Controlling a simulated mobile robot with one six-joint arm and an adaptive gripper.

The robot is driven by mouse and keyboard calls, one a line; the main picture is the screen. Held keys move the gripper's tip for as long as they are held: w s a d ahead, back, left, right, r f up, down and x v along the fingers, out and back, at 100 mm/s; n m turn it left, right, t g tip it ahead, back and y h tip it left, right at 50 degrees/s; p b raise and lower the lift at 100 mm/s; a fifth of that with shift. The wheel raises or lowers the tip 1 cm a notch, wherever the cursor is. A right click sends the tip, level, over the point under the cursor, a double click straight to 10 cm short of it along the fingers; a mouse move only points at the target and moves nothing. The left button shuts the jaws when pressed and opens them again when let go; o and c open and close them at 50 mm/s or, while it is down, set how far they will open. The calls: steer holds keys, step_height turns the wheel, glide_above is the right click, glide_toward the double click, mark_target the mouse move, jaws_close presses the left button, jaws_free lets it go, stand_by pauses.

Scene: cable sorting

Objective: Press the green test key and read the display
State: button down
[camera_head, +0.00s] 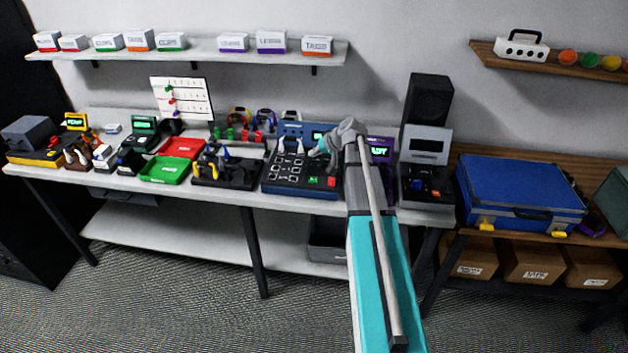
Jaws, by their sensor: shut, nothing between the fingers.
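A dark blue test panel (273,184) with a keypad sits on the middle of the bench. At its front right are a green key (313,181) and a red key beside it. A display with green glowing text (318,136) shows at its back right, partly covered by my arm; its text is too small to read. A purple-framed display (380,151) shows right of my arm, its start hidden and its end looking like "ADY". My gripper (317,153) is shut and empty, above the panel's back right, behind and apart from the green key.
A red tray (182,147), a green tray (165,170) and a dark tool holder (228,174) stand left of the panel. A grey device (426,180) and a black speaker (428,101) stand to the right. A blue case (519,190) lies on the wooden bench.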

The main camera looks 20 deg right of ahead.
mark_target(310, 178)
steer(key=shift+f, duration=0.1)
step_height(310, 178, down, 8)
steer(key=b, duration=0.8)
steer(key=shift+f+b, duration=0.25)
steer(key=shift+b, duration=0.05)
steer(key=shift+f+b, duration=0.85)
stand_by(2.2)
steer(key=shift+r, duration=0.25)
steer(key=shift+w+r+p, duration=0.1)
steer(key=shift+r+p, duration=0.5)
steer(key=shift+p, duration=0.25)
steer(key=shift+r, duration=0.1)
steer(key=shift+r+p, duration=2.4)
steer(key=shift+p, duration=0.1)
steer(key=shift+a, duration=0.1)
